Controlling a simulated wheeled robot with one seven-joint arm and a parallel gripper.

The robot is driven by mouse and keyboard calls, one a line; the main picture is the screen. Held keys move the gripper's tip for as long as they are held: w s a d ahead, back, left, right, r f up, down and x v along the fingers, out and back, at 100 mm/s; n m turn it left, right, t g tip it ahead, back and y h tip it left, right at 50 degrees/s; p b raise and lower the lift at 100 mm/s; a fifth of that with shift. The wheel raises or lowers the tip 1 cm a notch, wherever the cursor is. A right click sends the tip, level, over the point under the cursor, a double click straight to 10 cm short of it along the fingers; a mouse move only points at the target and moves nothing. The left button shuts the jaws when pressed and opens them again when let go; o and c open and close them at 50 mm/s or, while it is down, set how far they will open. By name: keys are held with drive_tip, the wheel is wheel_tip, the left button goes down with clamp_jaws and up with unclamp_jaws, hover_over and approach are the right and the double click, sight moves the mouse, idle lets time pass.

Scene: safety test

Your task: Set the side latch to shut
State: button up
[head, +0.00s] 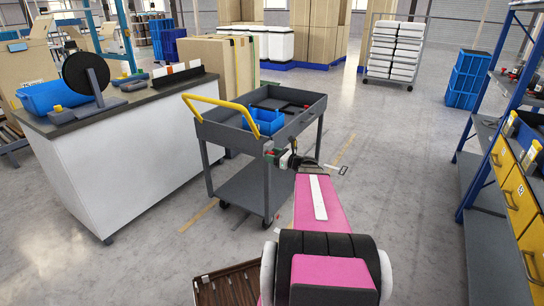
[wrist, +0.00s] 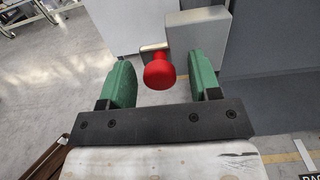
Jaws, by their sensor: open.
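The side latch shows in the wrist view as a red round knob (wrist: 159,73) on a short metal stem, in front of a grey block (wrist: 198,40). My gripper (wrist: 160,62) is open, with one green finger on each side of the knob. Gaps show between the knob and both fingers, so it is not gripped. In the head view my gripper (head: 277,154) is at the near right corner of the grey cart (head: 240,142), and the latch there is too small to make out clearly. Whether the latch is set open or shut cannot be told.
The cart carries a blue bin (head: 264,121) and has a yellow handle (head: 217,101). A white-sided workbench (head: 130,165) stands to the left, and a shelf with yellow drawers (head: 503,170) to the right. The floor between cart and shelf is clear.

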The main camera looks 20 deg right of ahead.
drive_tip(key=shift+w+a, duration=0.2)
clamp_jaws()
drive_tip(key=w+d, duration=0.1)
drive_tip(key=d, duration=0.1)
drive_tip(key=w+d, duration=0.2)
unclamp_jaws()
drive_tip(key=shift+w+d, duration=0.1)
